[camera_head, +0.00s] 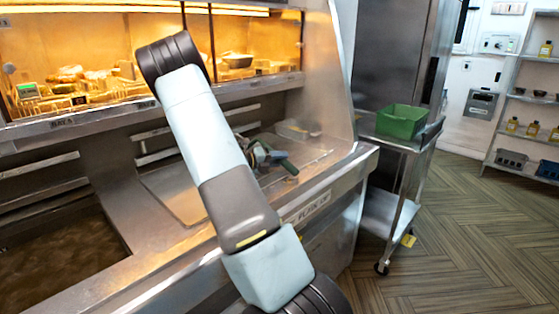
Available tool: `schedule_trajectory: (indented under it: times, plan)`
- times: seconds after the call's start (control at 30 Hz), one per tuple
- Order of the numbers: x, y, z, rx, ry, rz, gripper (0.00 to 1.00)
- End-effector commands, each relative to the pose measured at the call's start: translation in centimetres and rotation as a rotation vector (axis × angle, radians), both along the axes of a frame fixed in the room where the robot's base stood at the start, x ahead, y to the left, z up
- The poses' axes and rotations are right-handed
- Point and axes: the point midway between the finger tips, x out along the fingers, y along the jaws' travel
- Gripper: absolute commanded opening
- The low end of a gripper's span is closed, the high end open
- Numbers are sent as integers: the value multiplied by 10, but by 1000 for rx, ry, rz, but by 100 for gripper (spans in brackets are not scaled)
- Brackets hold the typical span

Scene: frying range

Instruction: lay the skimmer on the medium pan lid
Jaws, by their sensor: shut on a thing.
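My gripper (272,157) shows small and dark, partly behind my own arm, low over the steel worktop of the frying range. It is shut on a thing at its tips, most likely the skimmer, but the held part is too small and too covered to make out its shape. I cannot make out the medium pan lid for sure. A shallow metal pan or lid-like piece (294,131) lies on the worktop just behind my gripper. My arm crosses the middle of the view and hides part of the worktop.
A fryer well with dark oil (55,255) is at the lower left. A lit food display (75,75) runs above. A steel trolley (395,143) with a green bin (402,121) stands right of the range. The floor to the right is clear.

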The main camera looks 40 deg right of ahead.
Motion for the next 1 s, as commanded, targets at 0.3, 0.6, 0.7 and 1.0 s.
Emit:
schedule_trajectory:
  times: [0.3,0.6,0.7,1.0]
  plan:
    - [-4,3,-14,21,15,-1,57]
    - [-4,4,-10,22,13,-2,57]
    - [-4,4,0,22,12,-2,57]
    - [14,58,11,14,9,3,57]
